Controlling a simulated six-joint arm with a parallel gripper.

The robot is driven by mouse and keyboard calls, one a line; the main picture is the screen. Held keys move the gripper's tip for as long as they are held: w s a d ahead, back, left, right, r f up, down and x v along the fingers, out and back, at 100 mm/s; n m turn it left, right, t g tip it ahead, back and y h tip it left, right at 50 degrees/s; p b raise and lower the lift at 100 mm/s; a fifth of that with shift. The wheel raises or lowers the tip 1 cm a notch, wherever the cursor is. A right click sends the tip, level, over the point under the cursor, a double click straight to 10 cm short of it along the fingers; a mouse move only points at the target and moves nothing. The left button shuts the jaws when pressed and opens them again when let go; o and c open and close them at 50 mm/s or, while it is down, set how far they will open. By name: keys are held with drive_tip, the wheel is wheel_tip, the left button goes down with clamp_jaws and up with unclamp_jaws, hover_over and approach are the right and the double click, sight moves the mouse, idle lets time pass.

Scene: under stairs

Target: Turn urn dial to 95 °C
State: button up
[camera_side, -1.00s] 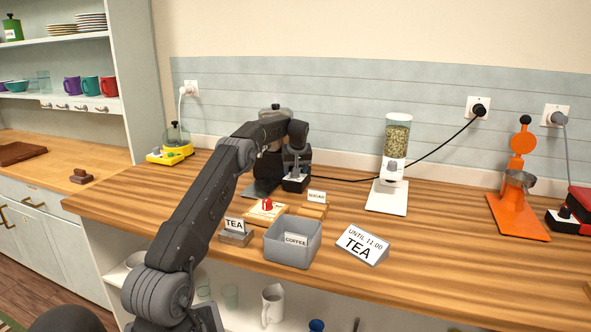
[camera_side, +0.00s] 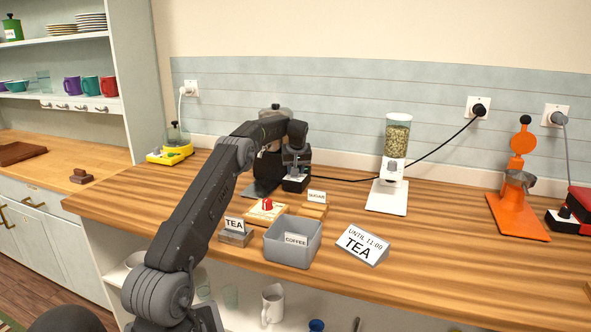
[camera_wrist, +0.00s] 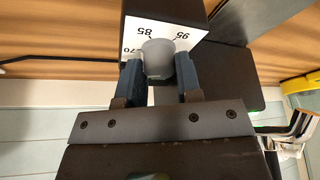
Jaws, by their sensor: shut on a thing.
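The urn (camera_side: 264,168) is a dark appliance at the back of the wooden counter, largely hidden behind my arm in the side view. Its dial (camera_wrist: 158,60) is a round grey knob on a white face (camera_wrist: 205,23) with 70, 85 and 95 marks in the wrist view. The 85 and 95 marks show beyond the knob, and 70 is at the left, partly covered. My gripper (camera_wrist: 158,72) is shut on the knob, with one blue finger on each side. No pointer on the knob is clear to see. In the side view my gripper (camera_side: 296,170) is small and points down.
In front of the urn are a grey coffee bin (camera_side: 293,252), a small TEA sign (camera_side: 235,225), a SUGAR card (camera_side: 317,196) and a larger TEA sign (camera_side: 361,243). A dispenser (camera_side: 392,170) stands right of the urn. A black cable runs to the wall socket.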

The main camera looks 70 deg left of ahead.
drive_tip(key=m+t, duration=0.1)
drive_tip(key=m, duration=0.2)
drive_tip(key=m+t+h, duration=0.1)
drive_tip(key=m, duration=0.3)
drive_tip(key=shift+s+a+h, duration=0.1)
drive_tip(key=shift+s+h, duration=0.05)
drive_tip(key=shift+h, duration=0.15)
drive_tip(key=m+h, duration=0.1)
drive_tip(key=m, duration=0.2)
drive_tip(key=m+t+h, duration=0.1)
drive_tip(key=m, duration=0.2)
drive_tip(key=shift+a, duration=0.15)
drive_tip(key=shift+m, duration=0.3)
drive_tip(key=o, duration=0.9)
drive_tip(key=shift+o, duration=0.2)
drive_tip(key=a+v, duration=0.1)
drive_tip(key=v, duration=1.3)
drive_tip(key=shift+d, duration=0.25)
drive_tip(key=shift+s, duration=0.1)
